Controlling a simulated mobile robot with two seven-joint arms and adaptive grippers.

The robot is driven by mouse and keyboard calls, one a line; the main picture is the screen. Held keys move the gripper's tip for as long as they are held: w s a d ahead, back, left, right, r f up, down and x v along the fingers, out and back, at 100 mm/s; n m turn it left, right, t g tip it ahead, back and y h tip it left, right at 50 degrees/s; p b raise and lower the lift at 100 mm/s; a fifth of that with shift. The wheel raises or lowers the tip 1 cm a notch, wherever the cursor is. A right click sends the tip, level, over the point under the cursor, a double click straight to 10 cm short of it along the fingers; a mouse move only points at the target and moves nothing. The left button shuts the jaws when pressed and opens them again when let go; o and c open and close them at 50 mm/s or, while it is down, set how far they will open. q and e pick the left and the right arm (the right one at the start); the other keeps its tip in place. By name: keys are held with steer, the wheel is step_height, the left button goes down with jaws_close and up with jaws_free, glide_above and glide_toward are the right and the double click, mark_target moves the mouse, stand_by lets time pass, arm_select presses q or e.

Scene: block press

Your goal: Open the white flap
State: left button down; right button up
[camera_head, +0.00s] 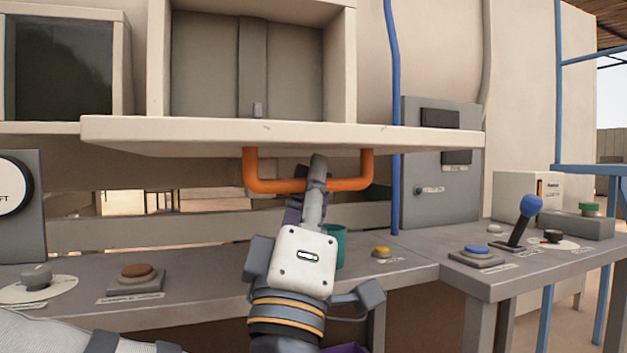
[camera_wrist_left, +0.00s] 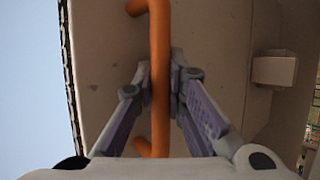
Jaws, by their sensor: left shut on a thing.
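The white flap (camera_head: 290,133) sticks out roughly level from the wall unit in the head view, above the grey bench. Its orange handle (camera_head: 257,178) hangs from the underside near the front edge. My left gripper (camera_head: 316,180) is at the middle of the handle's bar. In the left wrist view my left gripper (camera_wrist_left: 160,85) has a finger on each side of the orange bar and is shut on it. The flap's pale underside (camera_wrist_left: 105,85) fills much of that view. My right gripper is not in view.
The grey bench (camera_head: 210,287) below carries a brown button (camera_head: 137,272), a yellow button (camera_head: 381,251) and a teal cup (camera_head: 335,245) partly behind my arm. A blue button (camera_head: 476,249) and a blue-knobbed lever (camera_head: 525,215) stand at right. A blue pipe (camera_head: 395,100) runs right of the opening.

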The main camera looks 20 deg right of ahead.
arm_select(q)
steer(key=shift+s+d+r, duration=0.1)
steer(key=shift+s, duration=0.05)
steer(key=c, duration=1.6)
jaws_free()
steer(key=shift+s, duration=0.1)
steer(key=v, duration=1.2)
